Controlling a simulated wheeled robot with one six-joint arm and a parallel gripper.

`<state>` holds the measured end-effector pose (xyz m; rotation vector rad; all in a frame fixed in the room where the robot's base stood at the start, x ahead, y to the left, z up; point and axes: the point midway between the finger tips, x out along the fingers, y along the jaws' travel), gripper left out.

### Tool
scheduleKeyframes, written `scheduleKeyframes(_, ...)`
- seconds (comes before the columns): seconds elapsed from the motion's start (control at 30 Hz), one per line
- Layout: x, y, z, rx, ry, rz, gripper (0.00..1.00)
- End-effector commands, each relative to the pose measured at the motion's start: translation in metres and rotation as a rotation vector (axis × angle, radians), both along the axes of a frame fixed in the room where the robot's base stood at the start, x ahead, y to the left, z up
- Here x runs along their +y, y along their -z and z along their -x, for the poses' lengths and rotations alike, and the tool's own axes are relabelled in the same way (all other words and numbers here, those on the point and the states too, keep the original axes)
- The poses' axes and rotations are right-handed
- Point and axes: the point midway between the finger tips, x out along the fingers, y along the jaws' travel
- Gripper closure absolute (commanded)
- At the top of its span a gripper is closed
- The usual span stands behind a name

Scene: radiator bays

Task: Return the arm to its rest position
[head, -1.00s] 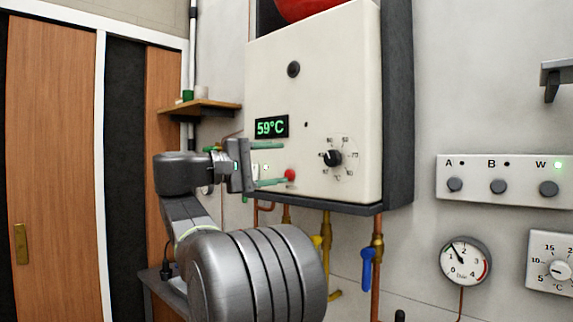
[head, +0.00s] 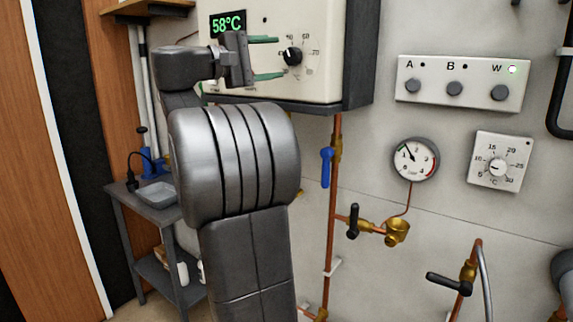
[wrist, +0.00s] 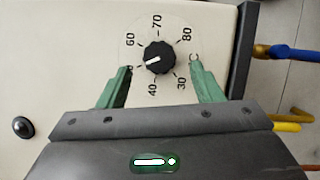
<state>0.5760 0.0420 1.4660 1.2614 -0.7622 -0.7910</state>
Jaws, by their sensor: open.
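My gripper (head: 267,59) is raised in front of the cream boiler, its two green fingers apart with nothing between them. In the wrist view my gripper (wrist: 160,85) shows its fingers on either side of the black temperature knob (wrist: 159,58); I cannot tell how far the knob is from the fingertips. In the head view the knob (head: 292,56) stands to the right of the fingers. The boiler (head: 330,25) has a green display (head: 228,22) reading 58°C. My arm is bent, with its upper part standing upright in the middle of the head view.
A panel (head: 463,82) with buttons A, B and W has its W light lit green. A pressure gauge (head: 415,160), a thermostat dial (head: 499,161) and copper pipes (head: 334,215) with valves are on the wall. A grey side table (head: 140,203) stands at the left.

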Motion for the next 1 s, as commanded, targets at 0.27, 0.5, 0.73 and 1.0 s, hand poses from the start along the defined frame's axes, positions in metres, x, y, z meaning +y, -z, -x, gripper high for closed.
scheduleKeyframes(0.27, -0.032, -0.003, -0.019, -0.001, 0.002, 0.001, 0.40)
scheduleKeyframes(0.5, -0.038, -0.003, -0.023, -0.001, 0.000, 0.000, 0.40)
scheduleKeyframes(0.73, -0.038, -0.003, -0.023, -0.001, 0.000, 0.001, 0.40)
scheduleKeyframes(1.0, -0.019, -0.001, -0.012, -0.001, -0.004, 0.000, 0.40)
